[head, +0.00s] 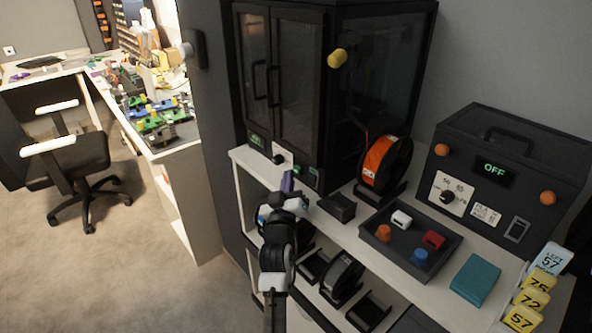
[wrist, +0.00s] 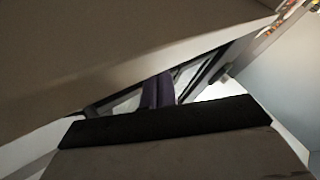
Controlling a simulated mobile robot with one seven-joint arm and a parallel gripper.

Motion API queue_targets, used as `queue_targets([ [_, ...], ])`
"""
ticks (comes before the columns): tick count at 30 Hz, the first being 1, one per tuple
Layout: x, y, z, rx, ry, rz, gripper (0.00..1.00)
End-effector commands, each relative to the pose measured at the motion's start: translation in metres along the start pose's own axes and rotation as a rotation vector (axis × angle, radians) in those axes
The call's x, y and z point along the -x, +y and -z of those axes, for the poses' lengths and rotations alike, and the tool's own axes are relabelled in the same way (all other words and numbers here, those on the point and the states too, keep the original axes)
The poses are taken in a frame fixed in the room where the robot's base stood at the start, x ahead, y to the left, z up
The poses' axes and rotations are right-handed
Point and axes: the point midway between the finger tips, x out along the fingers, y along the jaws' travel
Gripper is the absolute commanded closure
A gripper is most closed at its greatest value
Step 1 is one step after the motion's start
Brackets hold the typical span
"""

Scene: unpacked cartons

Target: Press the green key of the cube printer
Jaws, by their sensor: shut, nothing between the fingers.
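The cube printer (head: 285,70) is a tall black cabinet with two dark glazed doors at the back of the bench. On its lower front strip are a green-lit display (head: 254,139), a white-backed dial and a small green key (head: 297,169). My gripper (head: 288,180) is shut and empty, with purple fingers pointing up just below and slightly left of the green key in the head view. I cannot tell whether it touches the printer. In the wrist view the shut purple fingers (wrist: 158,90) show beyond a dark edge; the green key is not visible there.
An orange filament spool (head: 386,162), a small black box (head: 336,207) and a dark tray (head: 447,250) with small coloured parts stand right of my gripper. A dryer-like box (head: 507,178) reading OFF is farther right. Below is a shelf with spools. Open floor lies left.

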Motion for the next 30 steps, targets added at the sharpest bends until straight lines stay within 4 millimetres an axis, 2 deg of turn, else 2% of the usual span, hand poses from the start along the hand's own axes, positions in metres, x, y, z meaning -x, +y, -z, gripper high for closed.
queue_targets([
  [30,-0.0066,0.0043,-0.0035,0.0,0.001,0.001,1.0],
])
